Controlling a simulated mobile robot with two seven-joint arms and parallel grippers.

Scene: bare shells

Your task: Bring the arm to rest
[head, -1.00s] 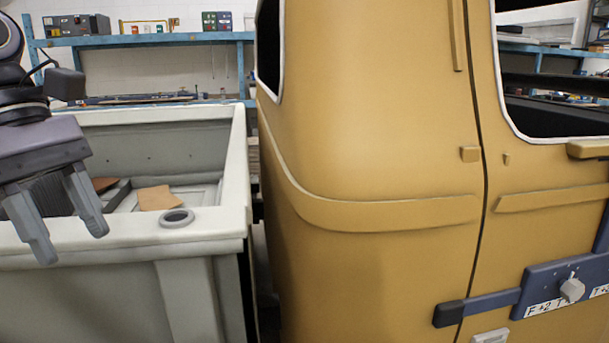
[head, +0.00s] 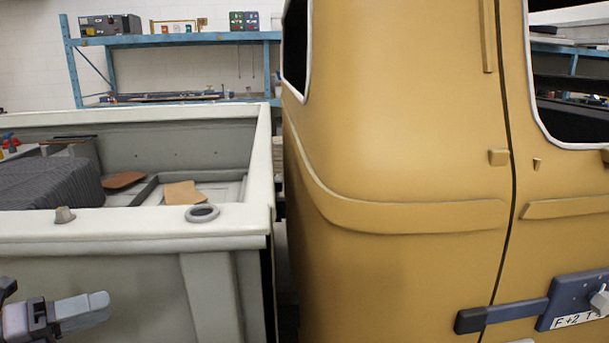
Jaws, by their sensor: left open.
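My left gripper (head: 72,310) is at the lower left corner of the head view, in front of the white bin's near side. It is open and empty, with its light grey fingers pointing right. The picture's edge cuts off the rest of the arm. My right gripper is out of view.
The white open-topped bin (head: 110,235) holds a dark ribbed stack (head: 50,182) and flat brown pieces (head: 184,193). A yellow shell (head: 400,130) with a blue latch bar (head: 515,312) fills the right. A blue shelf (head: 170,40) stands behind.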

